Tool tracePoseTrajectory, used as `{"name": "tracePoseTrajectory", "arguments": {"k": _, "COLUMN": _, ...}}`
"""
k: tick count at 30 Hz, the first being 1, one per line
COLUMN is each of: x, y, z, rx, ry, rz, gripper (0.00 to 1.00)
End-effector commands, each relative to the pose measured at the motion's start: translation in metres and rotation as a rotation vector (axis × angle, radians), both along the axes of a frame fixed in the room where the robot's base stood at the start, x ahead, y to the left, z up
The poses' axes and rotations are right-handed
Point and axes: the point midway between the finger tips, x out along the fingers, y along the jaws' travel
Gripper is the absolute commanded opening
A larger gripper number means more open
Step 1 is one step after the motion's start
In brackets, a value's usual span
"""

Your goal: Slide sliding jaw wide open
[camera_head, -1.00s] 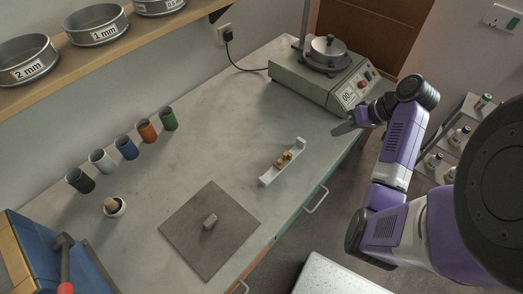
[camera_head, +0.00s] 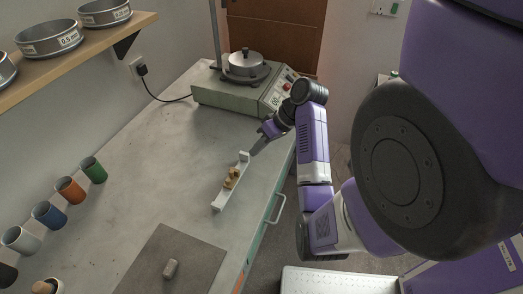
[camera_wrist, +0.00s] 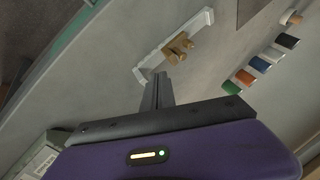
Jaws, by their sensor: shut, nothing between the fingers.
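A small white fixture (camera_head: 219,204) with an upright end lies on the bench near its front edge. A tan, brass-coloured piece (camera_head: 232,178) with knob-like parts sits at its middle; I take this for the sliding jaw. In the wrist view the white fixture (camera_wrist: 203,20) and tan piece (camera_wrist: 180,44) show just beyond my fingertips. My gripper (camera_head: 256,149) is shut and empty, close to the fixture's far upright end in the head view. In the wrist view my gripper (camera_wrist: 158,80) points toward the fixture; I cannot tell whether it touches.
A green-grey machine (camera_head: 225,92) with a lidded pan stands at the bench's far end. Several coloured cups (camera_head: 70,190) line the wall side. The bench middle is clear.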

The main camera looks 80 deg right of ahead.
Motion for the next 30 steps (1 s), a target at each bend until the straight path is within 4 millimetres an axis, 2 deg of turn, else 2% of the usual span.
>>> {"name": "tracePoseTrajectory", "arguments": {"k": 1, "x": 0.004, "y": 0.0, "z": -0.011, "rx": -0.001, "ry": 0.0, "rz": 0.002, "gripper": 0.0}}
{"name": "tracePoseTrajectory", "arguments": {"k": 5, "x": 0.011, "y": 0.002, "z": -0.022, "rx": -0.002, "ry": -0.001, "rz": 0.001, "gripper": 0.0}}
{"name": "tracePoseTrajectory", "arguments": {"k": 9, "x": 0.026, "y": 0.005, "z": -0.041, "rx": 0.003, "ry": 0.001, "rz": 0.002, "gripper": 0.0}}
{"name": "tracePoseTrajectory", "arguments": {"k": 11, "x": 0.032, "y": 0.014, "z": -0.037, "rx": 0.001, "ry": 0.001, "rz": 0.002, "gripper": 0.0}}
{"name": "tracePoseTrajectory", "arguments": {"k": 18, "x": 0.047, "y": 0.031, "z": -0.042, "rx": 0.0, "ry": 0.001, "rz": 0.0, "gripper": 0.0}}
{"name": "tracePoseTrajectory", "arguments": {"k": 30, "x": 0.05, "y": 0.033, "z": -0.043, "rx": 0.0, "ry": 0.001, "rz": -0.001, "gripper": 0.0}}
